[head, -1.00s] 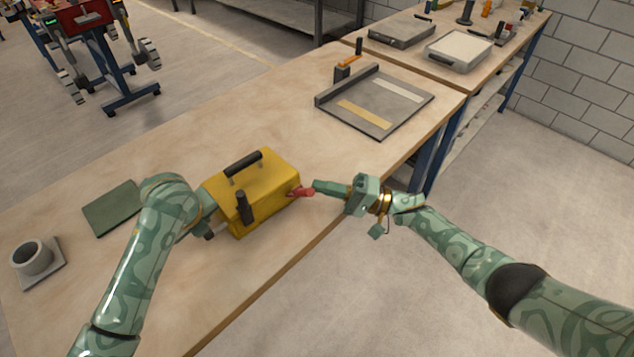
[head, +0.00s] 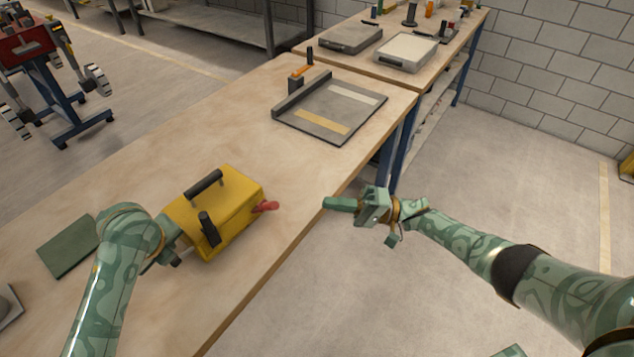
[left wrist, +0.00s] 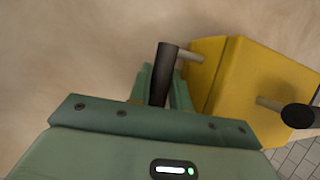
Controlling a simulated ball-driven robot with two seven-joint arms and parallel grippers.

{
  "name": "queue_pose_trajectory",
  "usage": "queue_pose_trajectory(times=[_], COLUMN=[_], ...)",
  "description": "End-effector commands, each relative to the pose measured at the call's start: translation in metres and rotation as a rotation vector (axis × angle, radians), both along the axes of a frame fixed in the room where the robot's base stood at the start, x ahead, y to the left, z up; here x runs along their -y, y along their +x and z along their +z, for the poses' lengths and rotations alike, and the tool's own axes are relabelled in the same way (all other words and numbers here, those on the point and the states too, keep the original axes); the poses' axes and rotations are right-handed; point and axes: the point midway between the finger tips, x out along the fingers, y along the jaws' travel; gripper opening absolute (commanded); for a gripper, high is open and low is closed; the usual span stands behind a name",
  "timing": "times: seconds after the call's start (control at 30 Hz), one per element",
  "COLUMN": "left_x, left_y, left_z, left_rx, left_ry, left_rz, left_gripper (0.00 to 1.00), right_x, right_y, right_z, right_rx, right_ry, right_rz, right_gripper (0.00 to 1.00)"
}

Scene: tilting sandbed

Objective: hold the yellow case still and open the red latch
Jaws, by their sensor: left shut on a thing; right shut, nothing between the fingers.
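The red latch (head: 266,207) sticks out from the case's right side. My left gripper is at the case's left side; in the left wrist view the gripper (left wrist: 162,88) is shut on a dark bar handle (left wrist: 166,62) standing off the yellow case (left wrist: 245,82). In the head view that grip is mostly hidden. My right gripper (head: 327,203) is shut and empty, right of the latch and apart from it, beyond the bench edge.
A green mat (head: 68,248) lies left of the case. A grey tray (head: 350,121) with light strips lies farther back on the bench (head: 235,130). A second bench with boxes (head: 405,55) is behind it. Bare bench lies between case and tray; open floor lies right.

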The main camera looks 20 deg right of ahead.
Motion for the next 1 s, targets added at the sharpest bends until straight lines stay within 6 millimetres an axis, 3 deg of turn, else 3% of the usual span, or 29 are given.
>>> queue_pose_trajectory(times=[0.03, 0.1, 0.47, 0.8, 1.0], left_x=[0.0, 0.0, 0.001, 0.007, 0.009], left_y=[0.0, 0.0, -0.002, -0.032, -0.045], left_z=[0.001, 0.001, 0.006, 0.072, 0.101], left_rx=[0.002, 0.001, 0.001, 0.003, 0.001], left_ry=[0.0, -0.001, -0.002, -0.006, -0.006], left_rz=[0.001, 0.001, 0.0, -0.001, 0.0], left_gripper=[0.28, 0.45, 0.45, 0.45, 0.45], right_x=[0.0, 0.0, 0.0, 0.0, 0.0], right_y=[0.0, 0.0, 0.0, 0.0, 0.0], right_z=[0.0, 0.0, 0.0, 0.0, 0.0], right_rx=[0.0, 0.0, 0.0, 0.0, 0.0], right_ry=[0.0, 0.0, 0.0, 0.0, 0.0], right_rz=[0.0, 0.0, 0.0, 0.0, 0.0], right_gripper=[0.0, 0.0, 0.0, 0.0, 0.0])
